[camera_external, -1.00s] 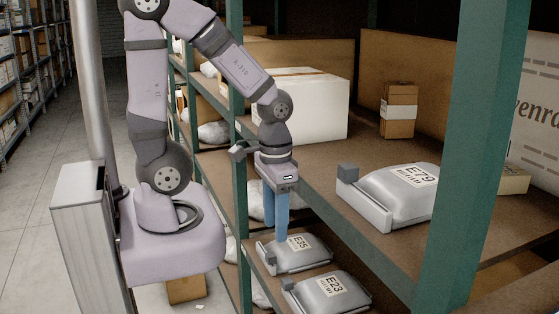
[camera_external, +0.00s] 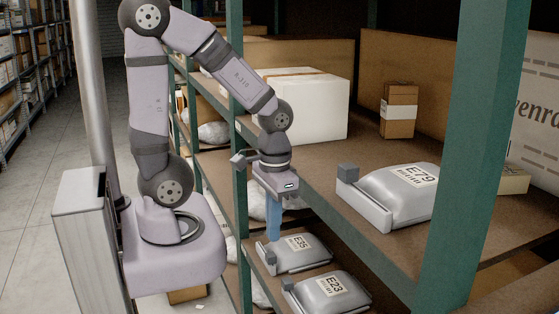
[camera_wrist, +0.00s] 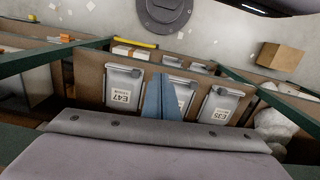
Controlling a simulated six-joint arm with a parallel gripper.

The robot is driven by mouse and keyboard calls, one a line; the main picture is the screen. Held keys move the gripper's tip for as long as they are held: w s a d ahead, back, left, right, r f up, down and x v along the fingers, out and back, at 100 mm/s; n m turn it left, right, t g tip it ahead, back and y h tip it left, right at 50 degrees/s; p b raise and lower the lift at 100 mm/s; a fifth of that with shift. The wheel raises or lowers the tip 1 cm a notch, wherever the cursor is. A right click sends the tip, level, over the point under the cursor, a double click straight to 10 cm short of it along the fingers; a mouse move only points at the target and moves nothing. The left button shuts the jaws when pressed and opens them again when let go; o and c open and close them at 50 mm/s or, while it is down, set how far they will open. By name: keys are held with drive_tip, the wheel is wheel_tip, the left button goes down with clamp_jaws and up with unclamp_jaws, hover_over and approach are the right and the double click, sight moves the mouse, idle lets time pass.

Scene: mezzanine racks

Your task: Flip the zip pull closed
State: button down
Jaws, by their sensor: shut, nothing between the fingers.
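My gripper (camera_external: 273,238) has blue fingers held together, pointing down at the left end of the grey pouch marked E35 (camera_external: 310,256). A dark grey block, seemingly its zip pull (camera_external: 262,248), sits at that end. I cannot tell whether the fingertips touch it. In the wrist view the blue fingers (camera_wrist: 160,80) cover much of a middle pouch (camera_wrist: 183,92). The E35 pouch (camera_wrist: 218,106) lies to their right and a pouch marked E47 (camera_wrist: 122,90) to their left. Both have a small dark piece near the upper end.
Pouch E23 (camera_external: 330,296) lies in front of E35 on the lower shelf. Pouch E79 (camera_external: 400,192) lies on the upper shelf. A green rack post (camera_external: 236,150) stands close left of my gripper. A white box (camera_external: 305,112) stands behind it.

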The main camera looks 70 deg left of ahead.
drive_tip(key=s+a+f+n+g+b, duration=0.2)
drive_tip(key=a+f+n+b, duration=0.3)
drive_tip(key=f+b, duration=0.85)
drive_tip(key=s+a+f+n+g+b, duration=0.15)
drive_tip(key=a+f+n+b, duration=0.35)
drive_tip(key=f+b, duration=0.9)
drive_tip(key=w+d+r+n+t+h, duration=0.1)
drive_tip(key=w+r+n+t+h, duration=0.2)
drive_tip(key=w+n+h, duration=0.4)
drive_tip(key=shift+w+t+h, duration=0.35)
drive_tip(key=shift+w+h, duration=0.85)
drive_tip(key=shift+w, duration=2.75)
